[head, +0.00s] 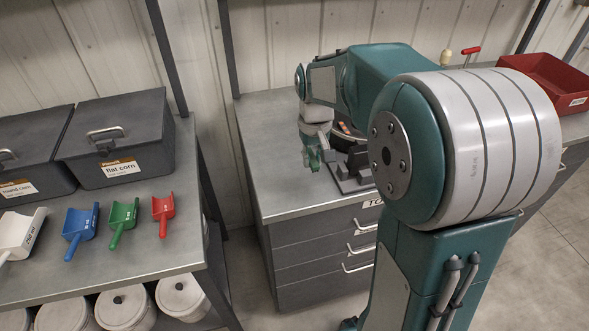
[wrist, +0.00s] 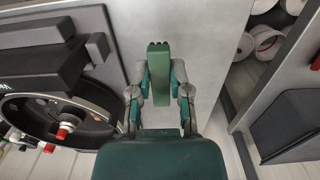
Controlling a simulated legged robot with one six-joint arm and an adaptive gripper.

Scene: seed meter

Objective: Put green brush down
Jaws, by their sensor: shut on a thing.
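My gripper (wrist: 160,85) is shut on the green brush (wrist: 159,62), which sits between the two fingers in the wrist view. The grey metal bench top (wrist: 205,30) is beneath it. The brush is small and hard to make out there. I cannot tell whether the brush touches the bench top.
A dark machine with a round opening (wrist: 55,115) stands beside my gripper on the bench. A left table (head: 150,240) holds grey bins (head: 120,140) and several coloured scoops (head: 123,218). A red tray (head: 545,85) is at the far right. Bench top left of my gripper is clear.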

